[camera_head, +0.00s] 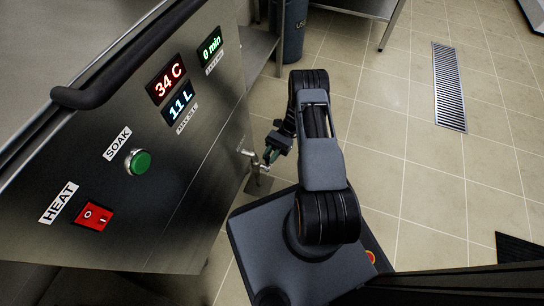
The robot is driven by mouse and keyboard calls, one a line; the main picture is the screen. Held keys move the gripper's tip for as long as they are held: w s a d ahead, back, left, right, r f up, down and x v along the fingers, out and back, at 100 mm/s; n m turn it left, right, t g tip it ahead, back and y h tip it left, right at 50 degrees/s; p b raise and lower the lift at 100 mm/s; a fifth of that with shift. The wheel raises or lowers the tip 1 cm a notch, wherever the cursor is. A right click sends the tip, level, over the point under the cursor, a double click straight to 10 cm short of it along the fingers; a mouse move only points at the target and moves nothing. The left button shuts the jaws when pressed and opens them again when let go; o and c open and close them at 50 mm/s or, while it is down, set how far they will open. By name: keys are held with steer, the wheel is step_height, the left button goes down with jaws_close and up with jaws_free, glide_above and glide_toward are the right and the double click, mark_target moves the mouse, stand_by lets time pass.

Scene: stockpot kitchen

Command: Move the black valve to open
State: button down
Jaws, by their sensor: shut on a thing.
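The valve (251,153) is a small metal tap with a pipe at the lower right edge of the steel stockpot unit (205,140). My gripper (267,161) is at the valve's outer end and is shut on its handle. The black handle is mostly hidden by the fingers, so I cannot tell its angle. Green parts show at my fingers.
The panel carries a green SOAK button (138,161), a red HEAT switch (93,215) and displays reading 34 C (166,80), 11 L (180,103) and 0 min (210,47). A black rail (120,75) runs along its top. A bin (290,30) stands behind.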

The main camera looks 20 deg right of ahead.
steer(key=shift+d+f+y, duration=0.1)
steer(key=shift+y, duration=0.2)
steer(key=c, duration=1)
jaws_free()
steer(key=shift+w, duration=0.1)
steer(key=shift+c, duration=0.2)
steer(key=b+v, duration=0.1)
steer(key=v, duration=0.6)
steer(key=shift+w, duration=0.15)
steer(key=shift+d, duration=0.1)
